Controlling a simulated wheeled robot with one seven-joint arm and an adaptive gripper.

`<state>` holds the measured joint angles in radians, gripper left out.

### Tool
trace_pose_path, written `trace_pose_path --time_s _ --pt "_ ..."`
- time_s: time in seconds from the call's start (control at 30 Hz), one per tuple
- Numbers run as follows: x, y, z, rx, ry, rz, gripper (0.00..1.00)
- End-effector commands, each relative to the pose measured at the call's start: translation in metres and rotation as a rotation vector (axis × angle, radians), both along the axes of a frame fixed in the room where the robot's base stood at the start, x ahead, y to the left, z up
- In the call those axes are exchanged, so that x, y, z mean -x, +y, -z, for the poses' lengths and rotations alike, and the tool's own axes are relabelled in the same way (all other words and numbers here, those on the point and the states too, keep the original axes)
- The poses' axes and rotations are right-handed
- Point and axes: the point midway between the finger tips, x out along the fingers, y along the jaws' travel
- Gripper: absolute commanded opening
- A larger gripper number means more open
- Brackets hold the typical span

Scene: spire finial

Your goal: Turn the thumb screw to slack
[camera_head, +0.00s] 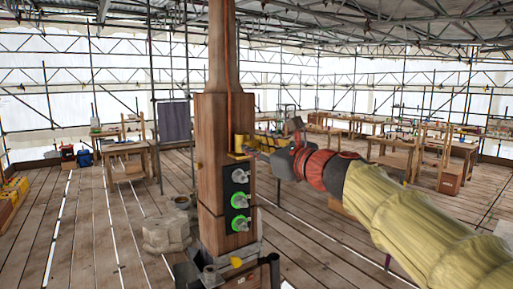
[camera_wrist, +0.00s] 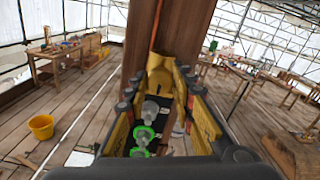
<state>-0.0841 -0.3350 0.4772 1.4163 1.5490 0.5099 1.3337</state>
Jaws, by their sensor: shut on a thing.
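The top screw (camera_head: 239,176) has a dark surround; the middle screw (camera_head: 240,199) and bottom screw (camera_head: 240,223) have bright green rings. I cannot tell which is the thumb screw. Above the panel, a yellow fitting (camera_head: 240,145) sits on the post; it also shows in the wrist view (camera_wrist: 160,62). My gripper (camera_wrist: 163,80) reaches it from the right and is shut on it, though its fingers hide the contact. The screws show below, between the fingers.
An orange line (camera_head: 229,60) runs down the post to near the yellow fitting. Workbenches (camera_head: 392,155) stand farther back right. A yellow bucket (camera_wrist: 41,126) stands on the plank floor, which is mostly clear nearby.

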Motion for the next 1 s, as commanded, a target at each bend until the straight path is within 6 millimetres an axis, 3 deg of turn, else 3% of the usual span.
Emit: trace_pose_path --time_s 0.13,0.47,1.0 --pt "0.0000 0.0000 0.0001 0.000 0.000 0.000 0.00" --pt "-0.0001 0.0002 0.0021 0.046 -0.031 0.000 0.00" --pt "-0.0001 0.0005 0.0050 0.406 -0.276 0.001 0.00"
